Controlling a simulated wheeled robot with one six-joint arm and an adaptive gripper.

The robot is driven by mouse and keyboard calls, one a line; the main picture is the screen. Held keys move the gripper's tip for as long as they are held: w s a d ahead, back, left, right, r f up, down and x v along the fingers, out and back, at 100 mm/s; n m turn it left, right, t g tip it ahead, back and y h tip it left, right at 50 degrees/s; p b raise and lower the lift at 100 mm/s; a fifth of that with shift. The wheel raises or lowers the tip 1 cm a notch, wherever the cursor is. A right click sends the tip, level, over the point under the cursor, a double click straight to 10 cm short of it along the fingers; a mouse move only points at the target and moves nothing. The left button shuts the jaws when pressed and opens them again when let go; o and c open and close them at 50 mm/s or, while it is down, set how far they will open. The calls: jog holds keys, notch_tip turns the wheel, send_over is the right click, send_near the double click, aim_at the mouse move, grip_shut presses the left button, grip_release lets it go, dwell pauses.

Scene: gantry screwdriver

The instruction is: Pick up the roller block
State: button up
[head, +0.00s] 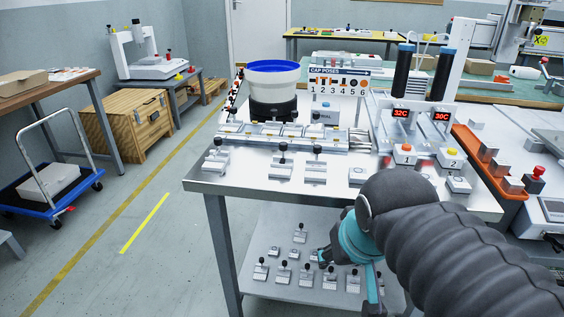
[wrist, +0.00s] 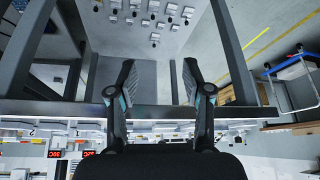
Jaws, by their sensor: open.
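Several small metal blocks stand in two groups, and I cannot tell which one is the roller block. On the table top, a block with a black knob (head: 283,168) and another like it (head: 316,172) stand near the front edge. More small blocks (head: 261,271) stand on the lower shelf. The wrist view shows the shelf blocks (wrist: 155,22) small and far off at the top. My gripper (wrist: 158,85) is open, with nothing between its two fingers. It is apart from the blocks. In the head view my dark arm hides part of the table's right front and the shelf.
The steel table (head: 203,187) has a front edge and legs close to my arm. A blue-rimmed bowl feeder (head: 273,80) and a long metal fixture stand behind the blocks. An orange tray (head: 488,160) lies at right. The floor at left is open up to a blue cart (head: 55,205).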

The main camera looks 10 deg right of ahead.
jog(key=w+a+r+m+g+h, duration=0.25)
jog(key=w+r+m, duration=0.25)
jog(key=w+r, duration=0.45)
jog(key=w+a+r+m+g+h, duration=0.1)
jog(key=w+a+r+m, duration=0.25)
jog(key=w+r, duration=0.65)
jog(key=m+b, duration=0.3)
jog(key=m, duration=0.2)
send_over(283, 143)
jog(key=a, duration=0.1)
jog(key=shift+g+h, duration=0.25)
jog(key=shift+h, duration=0.1)
notch_tip(283, 143, down, 7)
jog(key=shift+f, duration=0.1)
jog(key=shift+s+a+f+b+x, duration=0.15)
jog(key=shift+b+x, duration=0.1)
jog(key=shift+x, duration=0.6)
jog(key=shift+s+a+b+x, duration=0.15)
jog(key=shift+b+x, duration=0.1)
jog(key=shift+x, duration=0.65)
jog(key=shift+a+f+b+x, duration=0.1)
jog(key=shift+a+b+x, duration=0.15)
jog(key=shift+x, duration=0.6)
grip_shut()
